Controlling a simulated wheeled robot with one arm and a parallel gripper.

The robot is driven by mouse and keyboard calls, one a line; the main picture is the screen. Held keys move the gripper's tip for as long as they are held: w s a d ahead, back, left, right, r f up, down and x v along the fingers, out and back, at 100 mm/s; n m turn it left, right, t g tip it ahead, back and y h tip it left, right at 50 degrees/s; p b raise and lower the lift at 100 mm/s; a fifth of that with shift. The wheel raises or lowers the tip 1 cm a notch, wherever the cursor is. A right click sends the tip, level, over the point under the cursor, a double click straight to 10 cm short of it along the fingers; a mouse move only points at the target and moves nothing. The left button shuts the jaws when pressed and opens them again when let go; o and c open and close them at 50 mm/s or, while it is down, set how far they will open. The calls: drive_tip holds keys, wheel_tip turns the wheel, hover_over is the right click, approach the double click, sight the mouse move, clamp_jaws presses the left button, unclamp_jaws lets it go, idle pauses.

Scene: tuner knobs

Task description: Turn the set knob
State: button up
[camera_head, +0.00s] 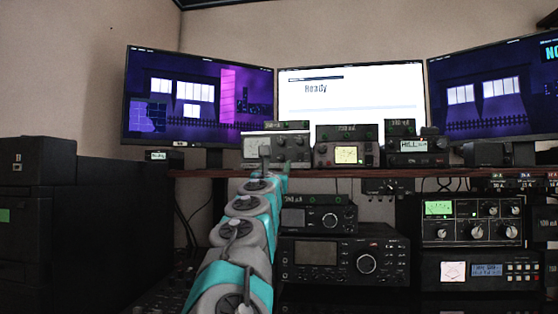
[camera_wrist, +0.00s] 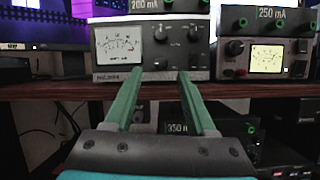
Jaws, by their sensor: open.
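A grey tuner (camera_wrist: 151,73) with a white needle meter and several dark knobs stands on the shelf in front of my gripper. In the wrist view its upper knobs (camera_wrist: 160,33) and lower knobs (camera_wrist: 196,65) show at and above my fingertips. Their labels are too small to read, so I cannot tell which is the set knob. My gripper (camera_wrist: 160,74) is open, with two green fingers apart and nothing between them. In the head view my gripper (camera_head: 264,152) is in front of the tuner (camera_head: 254,161) and hides part of its face.
The reddish shelf (camera_head: 350,173) carries another meter unit (camera_head: 346,153) close to the right of the tuner. Small dark boxes sit on top of both. A black radio (camera_head: 335,265) and a smaller unit (camera_head: 318,215) stand below the shelf. Monitors stand behind.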

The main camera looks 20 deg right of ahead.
sight(281, 158)
drive_tip(key=shift+w+d+r, duration=0.15)
drive_tip(key=shift+w+d, duration=0.25)
drive_tip(key=shift+w, duration=0.1)
drive_tip(key=shift+p+x, duration=0.5)
drive_tip(key=shift+x, duration=1.2)
drive_tip(key=shift+r, duration=0.1)
clamp_jaws()
